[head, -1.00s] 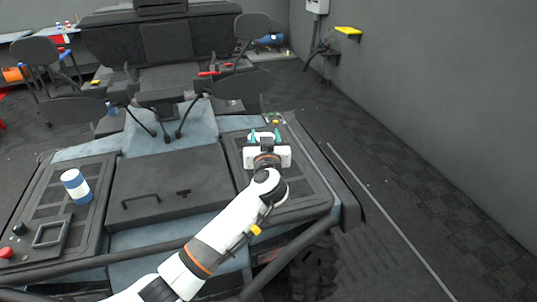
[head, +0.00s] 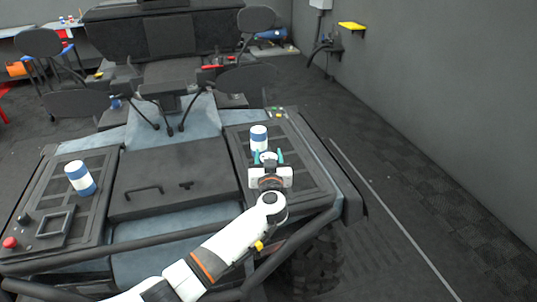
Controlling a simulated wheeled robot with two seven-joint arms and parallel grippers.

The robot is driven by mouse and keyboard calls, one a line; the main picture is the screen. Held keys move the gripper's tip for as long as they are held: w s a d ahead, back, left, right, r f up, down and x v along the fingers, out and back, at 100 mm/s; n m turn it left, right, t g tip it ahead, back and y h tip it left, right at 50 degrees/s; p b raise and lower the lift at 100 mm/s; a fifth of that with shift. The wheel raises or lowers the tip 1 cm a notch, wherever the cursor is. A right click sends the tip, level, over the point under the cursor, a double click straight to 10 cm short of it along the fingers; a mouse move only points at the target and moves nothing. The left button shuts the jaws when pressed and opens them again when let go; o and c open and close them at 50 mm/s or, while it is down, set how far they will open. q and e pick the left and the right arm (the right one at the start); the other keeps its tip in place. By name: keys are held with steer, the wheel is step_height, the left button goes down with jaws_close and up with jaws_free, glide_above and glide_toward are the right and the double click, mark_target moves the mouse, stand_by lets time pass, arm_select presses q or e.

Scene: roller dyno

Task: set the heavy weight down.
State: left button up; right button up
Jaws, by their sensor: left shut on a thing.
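A blue-and-white cylindrical weight (head: 259,137) stands out just beyond the fingertips of my left gripper (head: 268,157), over the right-hand dark panel (head: 301,178). The gripper is shut on it, with teal fingertips at its near side. The grip point and the weight's lower end are partly hidden by the gripper. I cannot tell whether the weight touches the panel. A second, similar blue-and-white cylinder (head: 80,178) stands on the left-hand dark panel (head: 98,160). My right gripper is not in view.
A raised dark lid (head: 170,172) with a handle lies between the two panels. A red button (head: 10,243) and a square frame (head: 53,228) are at the left front. Tube bars (head: 200,228) run along the near edge. Small coloured buttons (head: 276,113) sit behind the weight.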

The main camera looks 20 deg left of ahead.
arm_select(q)
steer(key=shift+f, duration=0.1)
steer(key=o, duration=1.1)
steer(key=shift+c, duration=0.2)
steer(key=v, duration=1.1)
steer(key=shift+s+d+b, duration=0.15)
steer(key=shift+s+b, duration=0.2)
steer(key=shift+b, duration=0.05)
steer(key=shift+s, duration=0.15)
